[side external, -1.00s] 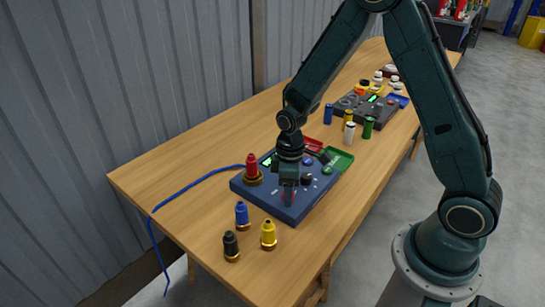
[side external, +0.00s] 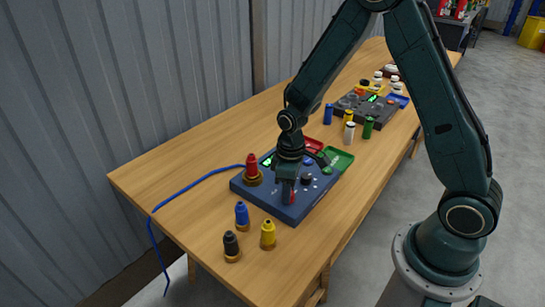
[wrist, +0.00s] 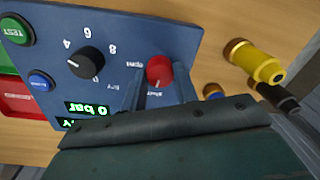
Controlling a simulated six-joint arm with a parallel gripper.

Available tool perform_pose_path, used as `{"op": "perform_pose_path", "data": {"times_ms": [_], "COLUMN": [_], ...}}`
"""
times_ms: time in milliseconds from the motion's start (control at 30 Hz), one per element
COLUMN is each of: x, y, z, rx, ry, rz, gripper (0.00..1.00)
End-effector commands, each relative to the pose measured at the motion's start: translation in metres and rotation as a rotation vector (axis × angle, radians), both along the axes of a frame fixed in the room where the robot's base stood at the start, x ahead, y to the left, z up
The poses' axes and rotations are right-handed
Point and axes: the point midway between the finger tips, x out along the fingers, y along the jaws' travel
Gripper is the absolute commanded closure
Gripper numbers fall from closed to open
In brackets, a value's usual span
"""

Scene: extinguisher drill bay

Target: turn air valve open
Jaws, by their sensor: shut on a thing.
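The air valve is a red round knob (wrist: 159,70) on the blue panel (wrist: 110,22), with small lettering on either side of it. In the wrist view my gripper (wrist: 158,80) points down at the panel with one finger on each side of the red knob, shut on it. In the side view my gripper (side external: 288,195) is low over the near part of the panel, and a bit of the red knob (side external: 292,198) shows beside the fingers. A green display (wrist: 88,108) on the panel reads 0 bar.
A black dial (wrist: 86,62) with numbers sits next to the red knob. A red fitting (side external: 252,168) with a blue hose (side external: 195,184) stands at the panel's left edge. Blue (side external: 242,214), black (side external: 231,245) and yellow (side external: 268,234) fittings stand in front. A second, dark panel (side external: 365,108) lies farther back.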

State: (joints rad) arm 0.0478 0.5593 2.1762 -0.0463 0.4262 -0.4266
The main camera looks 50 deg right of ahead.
Motion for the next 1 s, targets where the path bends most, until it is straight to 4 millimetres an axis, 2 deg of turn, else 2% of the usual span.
{"op": "perform_pose_path", "data": {"times_ms": [1000], "x": [-0.0012], "y": [0.0002], "z": [0.0011], "rx": [0.001], "ry": [-0.001], "rz": [-0.941], "gripper": [0.93]}}
